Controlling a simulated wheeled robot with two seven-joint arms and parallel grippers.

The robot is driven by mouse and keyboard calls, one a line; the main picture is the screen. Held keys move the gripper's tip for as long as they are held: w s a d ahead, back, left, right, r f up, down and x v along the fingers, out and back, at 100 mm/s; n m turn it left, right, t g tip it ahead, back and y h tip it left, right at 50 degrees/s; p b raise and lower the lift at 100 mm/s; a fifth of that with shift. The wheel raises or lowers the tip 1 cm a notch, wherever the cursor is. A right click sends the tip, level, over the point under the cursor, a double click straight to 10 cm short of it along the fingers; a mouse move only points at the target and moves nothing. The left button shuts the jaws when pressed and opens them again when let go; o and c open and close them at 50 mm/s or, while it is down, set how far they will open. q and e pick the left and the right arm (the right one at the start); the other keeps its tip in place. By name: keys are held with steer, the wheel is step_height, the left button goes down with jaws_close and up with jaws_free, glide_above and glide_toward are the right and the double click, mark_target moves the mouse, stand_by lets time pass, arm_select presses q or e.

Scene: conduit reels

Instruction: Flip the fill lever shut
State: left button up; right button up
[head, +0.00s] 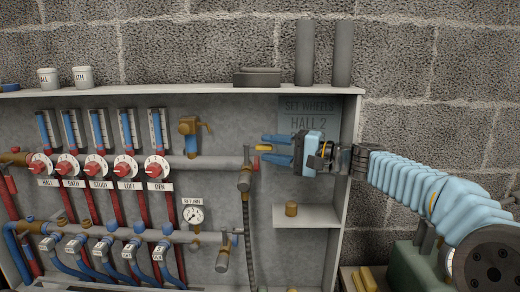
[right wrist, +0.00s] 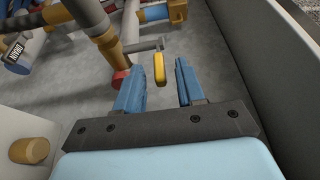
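A yellow lever grip (head: 264,148), which looks like the fill lever, sits on a thin grey arm beside the grey vertical valve pipe (head: 245,178) at the right end of the upper manifold. My right gripper (head: 268,149) comes in from the right, with its two blue fingers apart. In the right wrist view the yellow grip (right wrist: 159,68) lies between and just beyond the open fingertips (right wrist: 158,78), with a gap on both sides. I see no contact. No label on this lever is readable. My left gripper is out of view.
The grey cabinet's side wall (head: 348,165) stands close by my right wrist. A small shelf (head: 318,217) with a brass cylinder (head: 291,208) lies below the gripper. Red-knobbed dials, a return gauge (head: 193,215) and pipes fill the left. A ribbed hose (head: 247,240) hangs below the valve.

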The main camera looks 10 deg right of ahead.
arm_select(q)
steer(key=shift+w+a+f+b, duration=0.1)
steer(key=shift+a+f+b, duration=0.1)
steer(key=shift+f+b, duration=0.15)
arm_select(e)
steer(key=v, duration=1)
